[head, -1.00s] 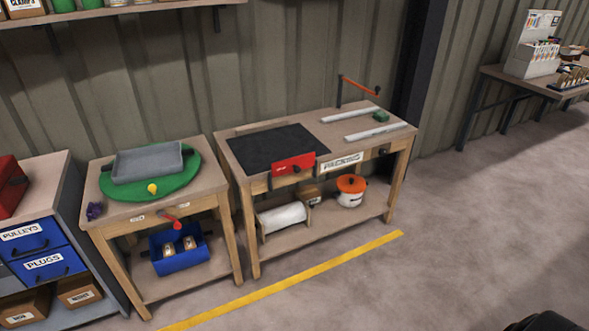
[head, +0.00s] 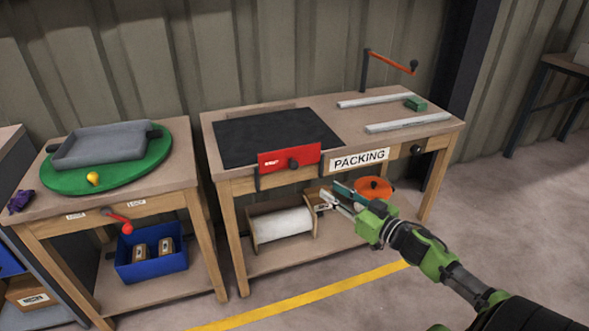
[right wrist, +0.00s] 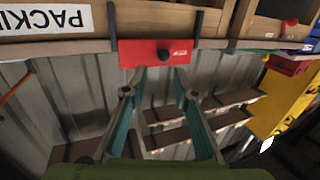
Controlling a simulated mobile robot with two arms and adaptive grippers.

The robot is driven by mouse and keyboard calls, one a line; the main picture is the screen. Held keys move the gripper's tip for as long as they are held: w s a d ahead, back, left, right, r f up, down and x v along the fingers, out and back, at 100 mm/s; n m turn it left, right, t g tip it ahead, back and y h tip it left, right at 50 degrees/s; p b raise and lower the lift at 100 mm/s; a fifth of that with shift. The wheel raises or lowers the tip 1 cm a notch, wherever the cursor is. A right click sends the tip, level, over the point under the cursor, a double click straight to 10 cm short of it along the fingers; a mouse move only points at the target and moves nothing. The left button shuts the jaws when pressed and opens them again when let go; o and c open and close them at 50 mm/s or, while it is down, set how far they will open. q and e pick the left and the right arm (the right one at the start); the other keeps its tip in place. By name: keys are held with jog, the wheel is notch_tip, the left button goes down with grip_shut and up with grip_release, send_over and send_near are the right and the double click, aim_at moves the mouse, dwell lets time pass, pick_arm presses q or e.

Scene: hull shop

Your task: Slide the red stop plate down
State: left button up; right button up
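The red stop plate (head: 270,163) stands upright at the front edge of the packing bench, its top above the bench top, between dark side guides. It has a black knob and a small white label. It also shows in the right wrist view (right wrist: 140,55), where the picture is turned upside down. My right gripper (head: 334,194) is open and empty, in front of the bench, right of and lower than the plate in the head view. In the right wrist view its spread fingers (right wrist: 158,94) point toward the plate, apart from it. My left gripper is not in view.
A black mat (head: 270,130) lies behind the plate on the bench. Right of it are pale rails (head: 408,122), a green block (head: 415,103) and an orange-handled crank (head: 390,61). A paper roll (head: 282,224) and orange-lidded pot (head: 374,186) sit below. The floor in front is clear.

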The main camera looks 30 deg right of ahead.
jog(key=w+r, duration=0.1)
jog(key=b, duration=0.1)
send_near(297, 168)
jog(key=w, duration=0.4)
jog(key=w+b, duration=0.1)
jog(key=w, duration=0.1)
jog(key=w+a, duration=0.1)
jog(key=w, duration=0.1)
jog(key=shift+r, duration=0.15)
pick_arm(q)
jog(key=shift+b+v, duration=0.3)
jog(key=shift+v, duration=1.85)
pick_arm(e)
jog(key=shift+w+a, duration=0.15)
jog(key=shift+w, duration=0.75)
grip_shut()
jog(key=shift+f, duration=0.2)
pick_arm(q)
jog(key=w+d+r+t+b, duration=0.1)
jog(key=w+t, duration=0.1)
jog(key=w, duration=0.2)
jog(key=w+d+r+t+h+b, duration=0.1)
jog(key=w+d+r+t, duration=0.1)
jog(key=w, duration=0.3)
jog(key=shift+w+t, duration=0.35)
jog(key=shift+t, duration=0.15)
pick_arm(e)
notch_tip(297, 168, down, 5)
jog(key=shift+r, duration=0.1)
